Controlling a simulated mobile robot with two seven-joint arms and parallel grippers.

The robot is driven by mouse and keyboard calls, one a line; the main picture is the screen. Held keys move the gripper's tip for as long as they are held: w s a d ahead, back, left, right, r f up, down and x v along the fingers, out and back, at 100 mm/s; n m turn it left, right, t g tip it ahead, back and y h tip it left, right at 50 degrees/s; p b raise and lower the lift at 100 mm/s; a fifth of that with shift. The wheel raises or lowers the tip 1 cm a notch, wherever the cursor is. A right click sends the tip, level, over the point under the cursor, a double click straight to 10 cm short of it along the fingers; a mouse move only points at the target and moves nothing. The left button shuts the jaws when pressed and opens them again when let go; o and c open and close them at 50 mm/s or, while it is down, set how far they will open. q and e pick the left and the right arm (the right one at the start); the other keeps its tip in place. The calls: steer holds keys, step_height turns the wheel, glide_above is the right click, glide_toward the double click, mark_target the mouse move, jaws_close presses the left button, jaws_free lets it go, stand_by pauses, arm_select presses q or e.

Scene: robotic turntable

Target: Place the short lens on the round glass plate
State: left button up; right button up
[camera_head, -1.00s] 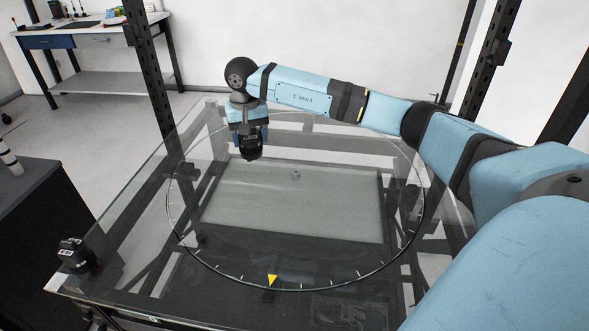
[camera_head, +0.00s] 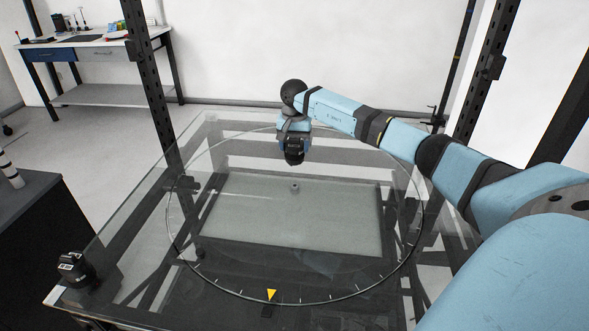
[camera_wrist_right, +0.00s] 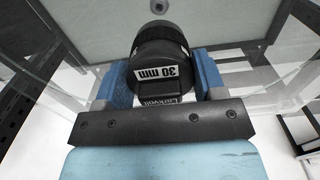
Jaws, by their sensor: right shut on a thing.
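A short black lens (camera_head: 294,151), labelled 30 mm, is held in my right gripper (camera_head: 293,140). In the right wrist view the lens (camera_wrist_right: 160,58) sits between the two blue fingers of the gripper (camera_wrist_right: 162,75). The round glass plate (camera_head: 290,222) is transparent, with a thin dark rim, tick marks and a small knob near its middle. The held lens appears in the air over the far part of the plate, behind the knob. My left gripper is not in view.
Another black lens-like item (camera_head: 75,268) stands at the glass table's near left corner. A yellow triangle marker (camera_head: 271,294) is at the plate's near edge. Dark frame posts (camera_head: 150,85) rise beside the table. A dark cabinet (camera_head: 35,220) is at the left. The plate's top looks clear.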

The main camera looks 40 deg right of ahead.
step_height(320, 180, down, 9)
steer(key=shift+r, duration=0.1)
steer(key=shift+f, duration=0.25)
steer(key=o, duration=1.1)
